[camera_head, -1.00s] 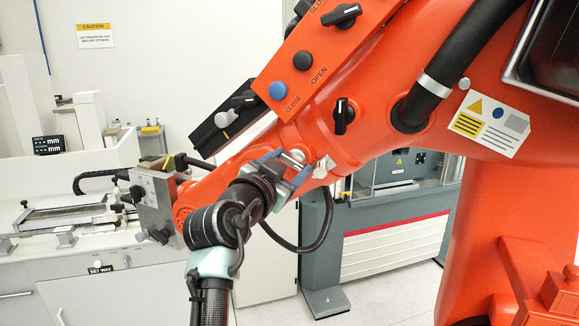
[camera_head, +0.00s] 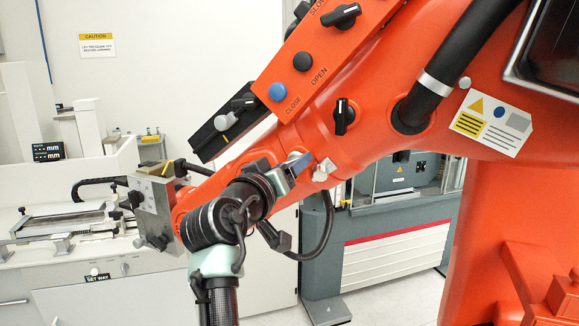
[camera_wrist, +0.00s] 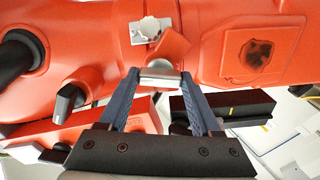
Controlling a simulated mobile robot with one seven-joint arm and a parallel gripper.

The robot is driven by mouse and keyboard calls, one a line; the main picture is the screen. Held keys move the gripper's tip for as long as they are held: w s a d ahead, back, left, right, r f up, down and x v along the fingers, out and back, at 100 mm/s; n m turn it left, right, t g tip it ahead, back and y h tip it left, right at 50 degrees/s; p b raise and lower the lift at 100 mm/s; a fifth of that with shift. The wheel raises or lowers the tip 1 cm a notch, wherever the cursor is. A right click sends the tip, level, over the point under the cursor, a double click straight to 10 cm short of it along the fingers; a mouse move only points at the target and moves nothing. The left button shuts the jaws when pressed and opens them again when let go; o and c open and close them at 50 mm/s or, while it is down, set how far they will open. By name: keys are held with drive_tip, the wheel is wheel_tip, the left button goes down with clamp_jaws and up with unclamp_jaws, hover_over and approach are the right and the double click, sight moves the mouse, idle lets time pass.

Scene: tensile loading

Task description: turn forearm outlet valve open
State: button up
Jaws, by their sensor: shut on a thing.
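The orange forearm (camera_head: 375,100) crosses the head view. On its underside is a small silver cylindrical part (camera_wrist: 160,77) with an orange block (camera_wrist: 174,47) beside it, probably the outlet valve. My gripper (camera_wrist: 159,80) has its two blue fingers on either side of this silver part and is shut on it. In the head view my gripper (camera_head: 297,163) reaches up from the lower left. One blue finger shows there, and the silver part (camera_head: 294,156) is mostly hidden behind it. A pale knurled fitting (camera_wrist: 150,29) sits just beyond the valve in the wrist view.
A thick black hose (camera_head: 455,60) runs to the upper right. A grey cabinet (camera_head: 390,250) stands behind, and a white bench (camera_head: 70,275) is at left.

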drive_tip(key=shift+n+p, duration=1.4)
drive_tip(key=shift+n, duration=3.5)
drive_tip(key=o, duration=1.4)
drive_tip(key=b+v, duration=0.6)
drive_tip(key=v, duration=0.7)
